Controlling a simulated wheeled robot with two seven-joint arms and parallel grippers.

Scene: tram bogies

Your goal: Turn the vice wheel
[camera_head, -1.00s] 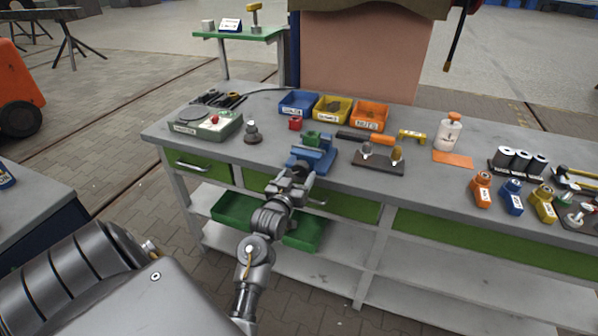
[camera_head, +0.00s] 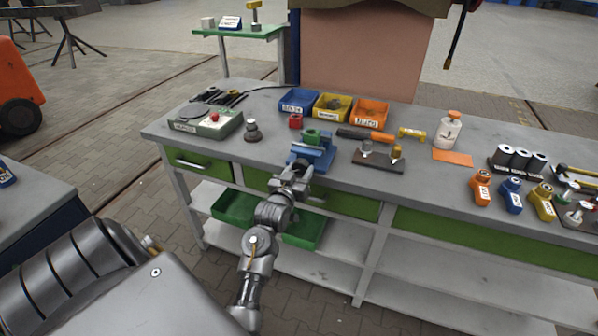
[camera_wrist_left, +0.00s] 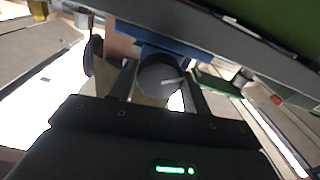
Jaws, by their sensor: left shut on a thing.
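The blue vice (camera_head: 313,155) stands at the front edge of the workbench, with a green piece (camera_head: 312,136) at its jaws. My left gripper (camera_head: 294,177) is at the front of the vice, where the wheel is mostly hidden by the gripper in the head view. In the left wrist view the round dark grey wheel (camera_wrist_left: 158,80) sits between the fingers, below the blue vice body (camera_wrist_left: 165,42). The left gripper is shut on it. My right gripper is in neither view.
The workbench (camera_head: 220,155) holds blue (camera_head: 298,102), yellow (camera_head: 331,108) and orange (camera_head: 369,114) bins behind the vice. A grey-green box with a red button (camera_head: 215,122) is to the left. A dark fixture block (camera_head: 378,160) is close on the right. Green drawers lie below.

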